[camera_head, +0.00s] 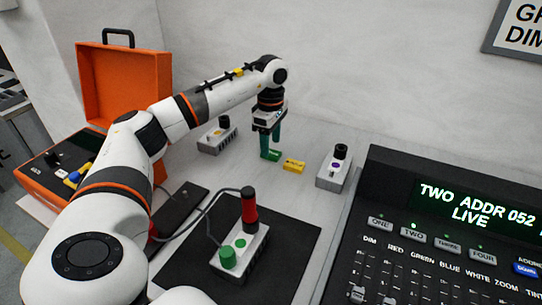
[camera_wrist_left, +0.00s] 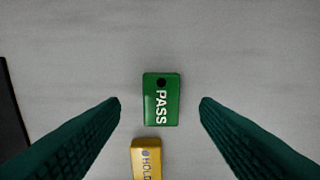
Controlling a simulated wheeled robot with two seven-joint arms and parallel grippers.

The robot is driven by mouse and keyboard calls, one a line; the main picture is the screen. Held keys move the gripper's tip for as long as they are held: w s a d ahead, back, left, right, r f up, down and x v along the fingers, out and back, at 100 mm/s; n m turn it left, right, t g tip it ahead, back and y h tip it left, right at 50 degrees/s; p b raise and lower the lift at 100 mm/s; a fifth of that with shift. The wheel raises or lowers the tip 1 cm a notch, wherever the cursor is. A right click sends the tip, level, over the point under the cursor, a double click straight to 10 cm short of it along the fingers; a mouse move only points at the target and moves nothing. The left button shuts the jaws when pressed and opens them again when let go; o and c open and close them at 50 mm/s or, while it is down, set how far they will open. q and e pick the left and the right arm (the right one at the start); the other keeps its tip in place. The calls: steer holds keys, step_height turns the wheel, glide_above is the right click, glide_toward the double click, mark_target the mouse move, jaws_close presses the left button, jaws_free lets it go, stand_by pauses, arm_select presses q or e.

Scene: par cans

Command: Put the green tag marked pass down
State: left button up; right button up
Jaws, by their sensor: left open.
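The green tag marked PASS (camera_wrist_left: 161,99) lies flat on the pale table, between and ahead of my left gripper's fingers in the left wrist view. In the head view the green tag (camera_head: 271,155) shows just under the fingertips. My left gripper (camera_head: 270,143) points down with its green fingers apart, and nothing is held between them. In the left wrist view the fingertips (camera_wrist_left: 160,103) stand on either side of the tag with a gap to each side. My right gripper is in neither view.
A yellow HOLD tag (camera_head: 294,165) lies close beside the green tag. Small grey boxes with knobs stand left (camera_head: 218,136) and right (camera_head: 334,168). A black mat (camera_head: 290,235) holds a box with a red handle (camera_head: 249,206). A lighting console (camera_head: 450,240) fills the right; an open orange case (camera_head: 125,85) stands left.

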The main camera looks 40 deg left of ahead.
mark_target(271, 155)
arm_select(q)
step_height(271, 155, down, 3)
steer(key=shift+r, duration=0.1)
steer(key=c, duration=1.1)
steer(key=shift+r, duration=0.15)
